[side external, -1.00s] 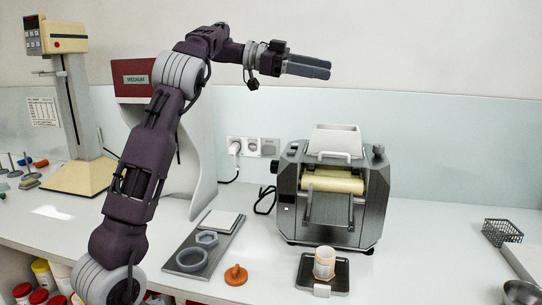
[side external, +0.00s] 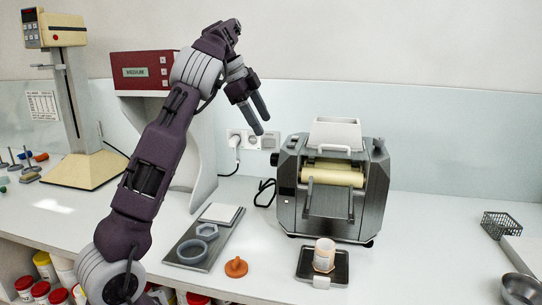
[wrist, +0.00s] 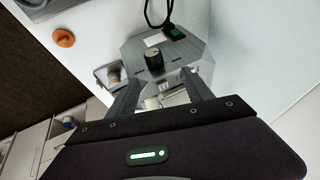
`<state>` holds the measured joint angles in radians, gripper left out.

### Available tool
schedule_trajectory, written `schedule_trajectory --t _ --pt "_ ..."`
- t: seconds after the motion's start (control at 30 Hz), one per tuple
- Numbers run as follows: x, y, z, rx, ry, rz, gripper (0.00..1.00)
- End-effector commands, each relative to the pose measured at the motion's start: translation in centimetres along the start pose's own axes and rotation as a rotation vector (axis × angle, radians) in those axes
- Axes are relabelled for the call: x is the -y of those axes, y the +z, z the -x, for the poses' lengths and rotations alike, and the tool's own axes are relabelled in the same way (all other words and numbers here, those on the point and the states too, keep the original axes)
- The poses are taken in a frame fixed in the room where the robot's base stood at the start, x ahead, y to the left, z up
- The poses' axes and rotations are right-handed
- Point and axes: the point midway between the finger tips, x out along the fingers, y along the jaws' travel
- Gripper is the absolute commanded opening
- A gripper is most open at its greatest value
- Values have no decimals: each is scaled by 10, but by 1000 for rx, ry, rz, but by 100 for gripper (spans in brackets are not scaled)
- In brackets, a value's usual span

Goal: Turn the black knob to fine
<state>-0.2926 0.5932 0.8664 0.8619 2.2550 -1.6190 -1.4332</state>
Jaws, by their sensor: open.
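The mill (side external: 333,185) is a grey machine with cream rollers and a white hopper, standing right of the middle in the side view. The black knob (wrist: 155,58) sits on the mill's grey side panel in the wrist view, with a light pointer mark on it. In the side view the knob (side external: 274,159) sticks out from the mill's left side. My gripper (side external: 263,124) is open and empty, tilted down, above and left of the mill, apart from the knob. In the wrist view my fingers (wrist: 160,77) point toward the panel, with the knob just beyond the gap between their tips.
A red box (side external: 146,72) behind my arm shows MEDIUM. A green switch (wrist: 175,32) is on the same panel as the knob. Wall sockets (side external: 262,141) are behind.

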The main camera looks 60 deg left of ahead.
Motion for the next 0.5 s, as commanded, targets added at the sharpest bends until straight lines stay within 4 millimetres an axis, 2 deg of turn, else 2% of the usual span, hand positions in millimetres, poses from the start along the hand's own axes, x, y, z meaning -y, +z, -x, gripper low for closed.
schedule_trajectory --t 0.03,0.2,0.33,0.5 --pt "-5 4 -12 -2 6 4 59" --pt "-13 16 -41 0 3 2 59" --pt "-14 17 -60 0 4 1 59" --pt "-14 17 -93 1 3 1 59"
